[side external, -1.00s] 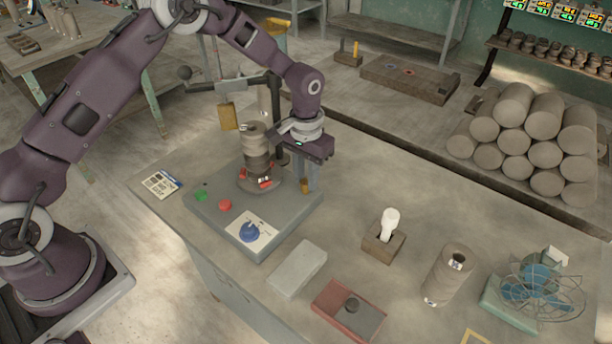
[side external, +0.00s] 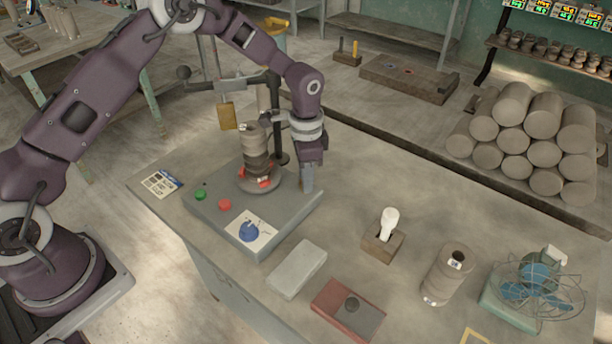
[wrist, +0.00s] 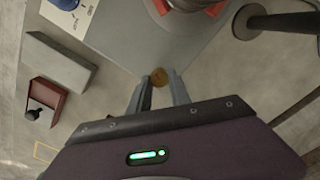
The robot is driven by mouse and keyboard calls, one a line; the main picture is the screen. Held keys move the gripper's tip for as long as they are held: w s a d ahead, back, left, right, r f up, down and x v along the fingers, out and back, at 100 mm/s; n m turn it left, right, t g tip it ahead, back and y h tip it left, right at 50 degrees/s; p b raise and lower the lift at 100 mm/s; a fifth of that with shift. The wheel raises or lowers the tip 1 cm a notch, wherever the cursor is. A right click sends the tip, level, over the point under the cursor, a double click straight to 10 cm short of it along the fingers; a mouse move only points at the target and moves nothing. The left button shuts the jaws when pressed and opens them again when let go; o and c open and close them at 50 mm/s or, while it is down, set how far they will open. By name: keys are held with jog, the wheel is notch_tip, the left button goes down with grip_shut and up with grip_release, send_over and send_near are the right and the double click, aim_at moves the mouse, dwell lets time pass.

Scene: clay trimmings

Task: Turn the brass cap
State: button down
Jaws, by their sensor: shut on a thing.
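The brass cap (wrist: 159,77) is a small round golden disc in the wrist view, at the corner of the grey machine base. My gripper (wrist: 159,88) points down with its two fingers on either side of the cap, shut on it. In the side view my gripper (side external: 307,186) is at the base's right corner, and its fingers hide the cap. The grey machine base (side external: 224,220) carries a green button (side external: 201,194), a red button (side external: 224,204) and a blue knob (side external: 249,232).
A stacked clay column (side external: 256,145) stands on the base left of my gripper, with a dark post (side external: 275,120) behind. A grey block (side external: 297,269), a red box (side external: 337,312), a bulb in a wooden holder (side external: 382,243), a clay cylinder (side external: 447,273) and a fan (side external: 540,285) lie rightward.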

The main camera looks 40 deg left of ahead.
dwell(0.4)
jog(key=c, duration=1.2)
grip_release()
notch_tip(320, 180, up, 7)
jog(key=shift+r, duration=0.1)
